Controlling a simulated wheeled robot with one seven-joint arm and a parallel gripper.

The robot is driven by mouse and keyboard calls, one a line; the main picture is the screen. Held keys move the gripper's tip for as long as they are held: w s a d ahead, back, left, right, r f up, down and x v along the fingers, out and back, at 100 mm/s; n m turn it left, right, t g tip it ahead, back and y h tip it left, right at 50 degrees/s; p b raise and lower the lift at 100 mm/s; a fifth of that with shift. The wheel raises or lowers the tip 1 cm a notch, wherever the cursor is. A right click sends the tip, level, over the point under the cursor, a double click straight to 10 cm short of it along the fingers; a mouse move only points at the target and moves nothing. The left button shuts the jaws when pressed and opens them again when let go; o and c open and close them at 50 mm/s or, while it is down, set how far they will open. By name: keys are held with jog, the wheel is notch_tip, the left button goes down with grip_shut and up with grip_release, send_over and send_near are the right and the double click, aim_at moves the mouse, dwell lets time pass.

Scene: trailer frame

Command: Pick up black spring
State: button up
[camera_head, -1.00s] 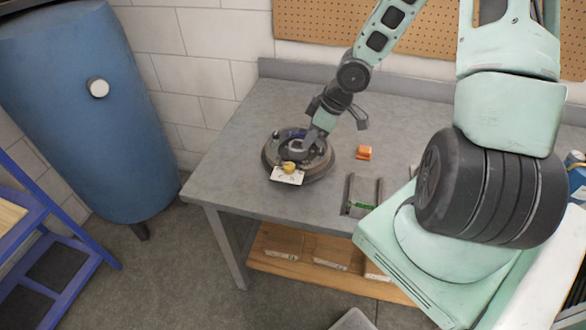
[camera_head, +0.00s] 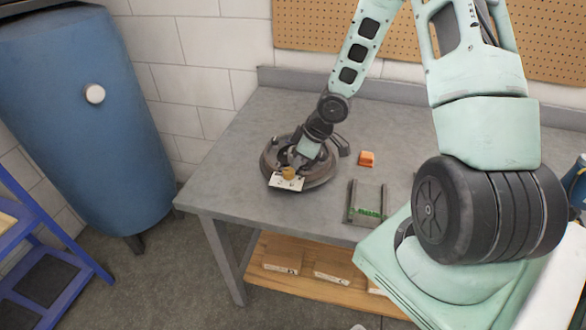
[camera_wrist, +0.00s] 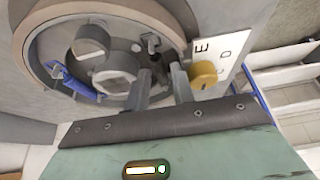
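A round brake assembly (camera_head: 318,182) lies on the workbench, and it fills much of the wrist view (camera_wrist: 32,50). My gripper (camera_head: 291,161) is low over its middle. In the wrist view the two fingers of my gripper (camera_wrist: 161,75) stand apart, pointing at the assembly. A small dark part (camera_wrist: 157,64) shows between and just beyond the fingertips; it may be the black spring, but its shape is unclear. I cannot see contact with it. A blue spring (camera_wrist: 72,82) and grey cylinders (camera_wrist: 92,42) sit on the assembly to the left.
A yellow knob (camera_wrist: 203,74) and a white lettered card (camera_wrist: 222,48) are close to the right finger. An orange block (camera_head: 366,158) and a grey holder (camera_head: 366,218) with green marking stand to the right on the grey workbench (camera_head: 230,170). A blue tank (camera_head: 85,120) stands left.

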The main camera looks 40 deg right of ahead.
grip_shut()
jog(key=shift+r, duration=0.1)
notch_tip(320, 180, up, 13)
jog(key=p, duration=0.8)
jog(key=shift+p, duration=0.3)
jog(key=shift+f, duration=0.25)
